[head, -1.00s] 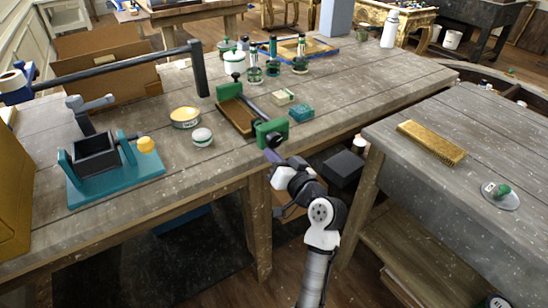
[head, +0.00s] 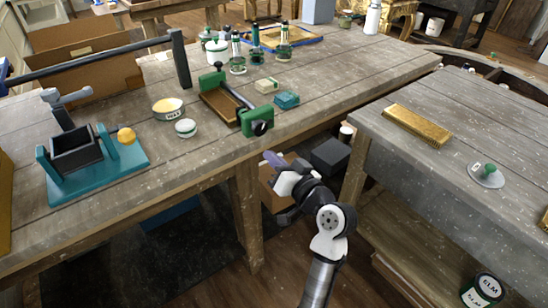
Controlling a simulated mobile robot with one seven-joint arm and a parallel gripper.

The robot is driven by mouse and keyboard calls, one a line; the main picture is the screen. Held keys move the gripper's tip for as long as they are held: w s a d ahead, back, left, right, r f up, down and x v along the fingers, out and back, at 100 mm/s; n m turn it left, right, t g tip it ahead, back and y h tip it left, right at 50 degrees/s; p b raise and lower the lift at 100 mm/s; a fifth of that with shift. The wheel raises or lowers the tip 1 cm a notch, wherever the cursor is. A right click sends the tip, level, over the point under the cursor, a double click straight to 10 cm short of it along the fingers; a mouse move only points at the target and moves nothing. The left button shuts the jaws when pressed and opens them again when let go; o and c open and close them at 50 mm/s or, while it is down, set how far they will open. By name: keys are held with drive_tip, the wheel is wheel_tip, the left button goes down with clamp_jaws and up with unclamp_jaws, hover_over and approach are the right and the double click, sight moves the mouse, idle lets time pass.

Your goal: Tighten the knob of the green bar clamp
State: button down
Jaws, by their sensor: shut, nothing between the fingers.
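The green bar clamp (head: 250,114) lies on the left workbench near its front edge, around a brown wooden piece (head: 219,106). Its dark round knob (head: 260,128) faces outward at the near end, toward the bench's front edge. My gripper (head: 268,156) is below and slightly right of the knob, in front of the bench edge, apart from the clamp. The gripper is shut and empty. The fingertips are small and partly blurred in the head view. Nothing hides the knob.
A teal block (head: 287,99) and a pale box (head: 266,85) lie right of the clamp. A wax tin (head: 168,108) and a white jar (head: 186,127) stand left. The right workbench (head: 420,175) holds a gold bar (head: 417,124). A gap separates the benches.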

sight(260, 128)
drive_tip(key=w+n, duration=0.4)
drive_tip(key=w+a+n, duration=0.1)
drive_tip(key=w+n, duration=0.1)
drive_tip(key=shift+w+f, duration=0.3)
drive_tip(key=shift+w, duration=0.1)
idle(0.4)
drive_tip(key=shift+s+a+r, duration=0.1)
drive_tip(key=shift+a+r, duration=0.05)
drive_tip(key=shift+r, duration=0.45)
idle(0.8)
drive_tip(key=shift+s+a+b, duration=0.3)
drive_tip(key=shift+a+b, duration=0.2)
drive_tip(key=shift+b, duration=0.75)
drive_tip(key=shift+f, duration=0.1)
